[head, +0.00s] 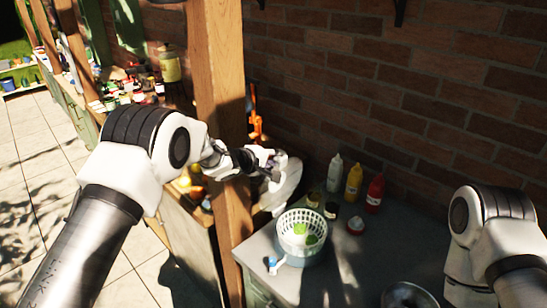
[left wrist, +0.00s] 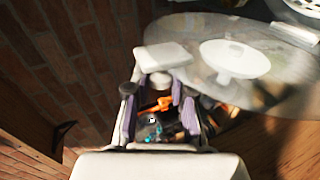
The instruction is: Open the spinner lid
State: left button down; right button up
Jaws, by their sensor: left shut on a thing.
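The spinner (head: 318,258) stands on the grey counter as a pale blue bowl with a white slotted basket (head: 284,228) in it. Its top is uncovered, and green pieces (head: 300,229) show inside. My left gripper (head: 266,163) is shut on the spinner lid (head: 290,186), behind and left of the bowl and above it. In the left wrist view the lid (left wrist: 205,82) is a clear round disc with a white centre piece, reaching right from my left gripper (left wrist: 158,88). The exact grip point is partly hidden. My right arm shows at the right; its gripper is out of view.
White (head: 334,174), yellow (head: 353,183) and red (head: 375,194) bottles stand behind the spinner, with small jars (head: 331,210) nearby. A wooden post (head: 222,100) stands close to my left arm. A metal bowl (head: 408,296) is at the front. Counter right of the spinner is fairly clear.

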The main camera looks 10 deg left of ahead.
pick_arm(q)
jog(key=shift+d, duration=0.15)
jog(key=c, duration=1)
grip_release()
jog(key=shift+w+d+f, duration=0.1)
jog(key=v, duration=1.2)
